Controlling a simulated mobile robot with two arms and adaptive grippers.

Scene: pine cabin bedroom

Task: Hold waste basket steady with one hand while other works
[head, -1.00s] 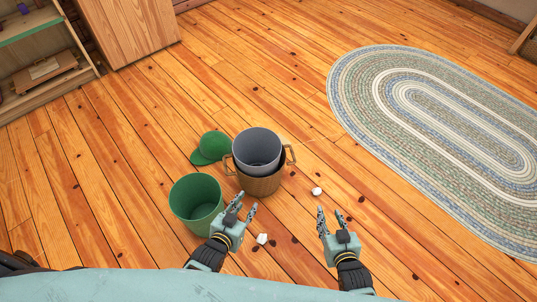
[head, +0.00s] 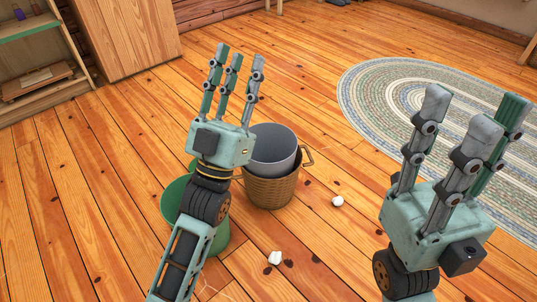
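A wicker basket (head: 272,192) with side handles stands upright on the plank floor, with a grey bin (head: 282,152) nested inside. A green bin (head: 172,205) stands to its left, partly hidden by my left arm. I cannot tell which is the waste basket. My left gripper (head: 235,65) is raised in front of the baskets, its three fingers spread upward, open and empty. It covers the left part of the grey bin. My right gripper (head: 470,112) is raised at the right, open and empty, well apart from the baskets.
White crumpled pieces lie on the floor, one (head: 337,201) right of the wicker basket and one (head: 274,258) in front. An oval braided rug (head: 375,85) lies at the right. A wooden cabinet (head: 125,30) and shelf (head: 40,85) stand back left. The left floor is clear.

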